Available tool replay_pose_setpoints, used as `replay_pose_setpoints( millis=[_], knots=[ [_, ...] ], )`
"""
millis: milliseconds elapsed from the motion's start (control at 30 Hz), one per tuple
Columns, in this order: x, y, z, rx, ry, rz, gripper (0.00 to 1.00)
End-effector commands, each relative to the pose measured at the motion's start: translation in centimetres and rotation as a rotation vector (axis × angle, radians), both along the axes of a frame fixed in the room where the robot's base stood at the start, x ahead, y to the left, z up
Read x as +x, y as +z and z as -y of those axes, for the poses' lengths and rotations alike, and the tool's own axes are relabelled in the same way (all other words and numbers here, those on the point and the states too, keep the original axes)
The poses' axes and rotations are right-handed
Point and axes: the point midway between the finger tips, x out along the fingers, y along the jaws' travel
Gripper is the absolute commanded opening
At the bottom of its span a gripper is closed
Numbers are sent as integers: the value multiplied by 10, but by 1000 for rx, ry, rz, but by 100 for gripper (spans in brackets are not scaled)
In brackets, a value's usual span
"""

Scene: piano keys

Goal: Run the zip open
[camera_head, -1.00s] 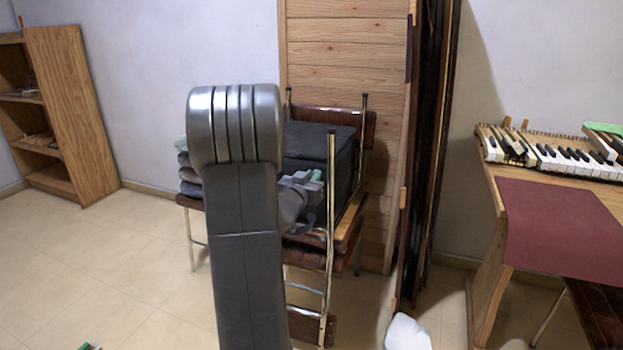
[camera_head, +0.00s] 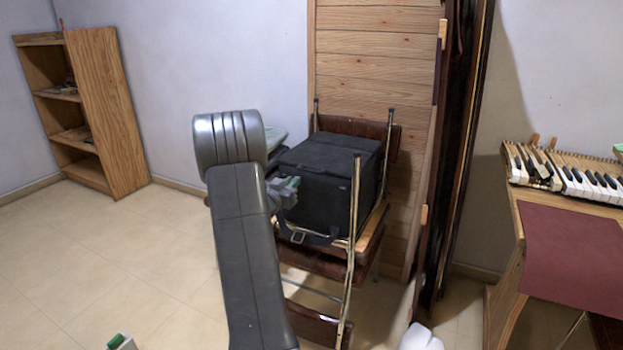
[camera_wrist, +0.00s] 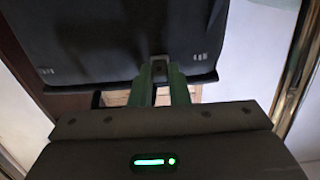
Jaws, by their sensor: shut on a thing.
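A black boxy bag (camera_head: 325,178) sits on the stacked chairs in the middle of the head view. In the wrist view the bag (camera_wrist: 115,40) fills the top, and its lower edge is close to my fingertips. My gripper (camera_head: 290,185) is at the near left side of the bag in the head view. In the wrist view its green fingers (camera_wrist: 160,72) are shut on a small grey piece at the bag's edge, which looks like the zip pull. The zip line itself is too dark to make out.
The chairs' metal legs (camera_head: 354,250) stand upright close to the right of the gripper. A strap (camera_head: 300,236) hangs below the bag. A wooden panel (camera_head: 375,60) is behind. A piano keyboard on a bench (camera_head: 565,175) is at right.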

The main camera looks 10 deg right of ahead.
Motion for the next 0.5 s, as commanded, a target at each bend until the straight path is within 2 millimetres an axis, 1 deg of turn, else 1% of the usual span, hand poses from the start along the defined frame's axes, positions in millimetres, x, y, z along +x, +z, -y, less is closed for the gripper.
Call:
replay_pose_setpoints(
  millis=[33,200,300,500],
  knots=[
    [6,3,-10,1,4,-2,0],
    [19,2,-29,1,2,-1,0],
    [23,0,-34,1,2,-1,0],
    [25,0,-37,1,2,0,0]
  ],
)
